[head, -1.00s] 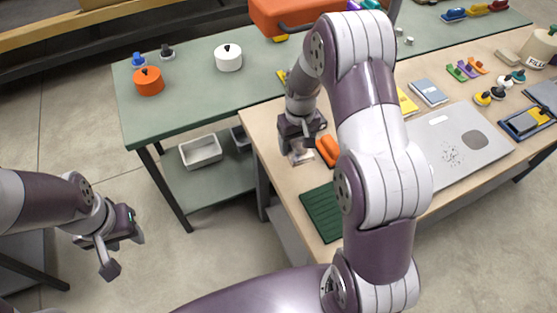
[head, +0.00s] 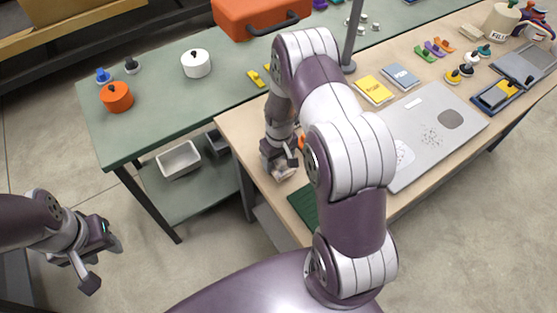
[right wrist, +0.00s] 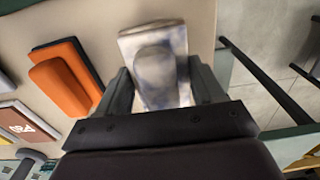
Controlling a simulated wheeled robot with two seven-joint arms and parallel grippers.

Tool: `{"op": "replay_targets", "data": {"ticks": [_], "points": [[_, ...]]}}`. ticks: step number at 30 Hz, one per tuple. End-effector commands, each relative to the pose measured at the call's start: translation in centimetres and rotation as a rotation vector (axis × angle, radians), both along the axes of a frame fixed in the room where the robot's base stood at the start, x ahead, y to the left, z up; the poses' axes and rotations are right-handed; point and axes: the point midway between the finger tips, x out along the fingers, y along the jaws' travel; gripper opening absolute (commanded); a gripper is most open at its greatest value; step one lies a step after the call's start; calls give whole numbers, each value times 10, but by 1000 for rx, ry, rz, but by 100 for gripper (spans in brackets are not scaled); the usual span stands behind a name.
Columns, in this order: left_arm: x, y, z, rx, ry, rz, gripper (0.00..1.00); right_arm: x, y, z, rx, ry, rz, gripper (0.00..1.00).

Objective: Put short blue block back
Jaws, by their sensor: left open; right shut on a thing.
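My right gripper (head: 279,164) is low over the left end of the wooden table. In the right wrist view my right gripper (right wrist: 160,88) is shut on a pale block with grey-blue smudges (right wrist: 153,45). The block also shows below the fingers in the head view (head: 284,174); I cannot tell whether it touches the table. No plainly blue block shows; a small blue knobbed piece (head: 103,76) stands on the green table. My left gripper (head: 104,264) is open and empty over the floor at the left.
An orange block (right wrist: 60,87) lies beside the held block on the wooden table (head: 237,122). The green table (head: 165,100) holds orange and white pots.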

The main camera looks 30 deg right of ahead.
Motion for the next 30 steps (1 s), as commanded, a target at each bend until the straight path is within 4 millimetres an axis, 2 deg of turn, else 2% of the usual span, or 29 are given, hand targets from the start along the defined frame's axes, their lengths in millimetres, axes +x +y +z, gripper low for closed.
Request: {"op": "replay_targets", "data": {"ticks": [4,15,16,18,26,28,30], "points": [[0,0,7,0,0,0,43,0,0,-20,0,1,-1,39],[0,0,2,0,0,0,43,1,-1,-27,0,-1,0,39],[0,0,3,0,0,0,43,0,-1,-26,0,-1,0,77],[0,0,4,0,0,0,43,0,-1,-25,0,-1,0,93],[0,0,4,0,0,0,43,0,-1,-24,0,-1,0,93],[0,0,9,0,0,0,43,1,-1,-19,0,-1,0,93],[0,0,3,0,0,0,43,1,-1,-15,-1,-2,0,93]]}}
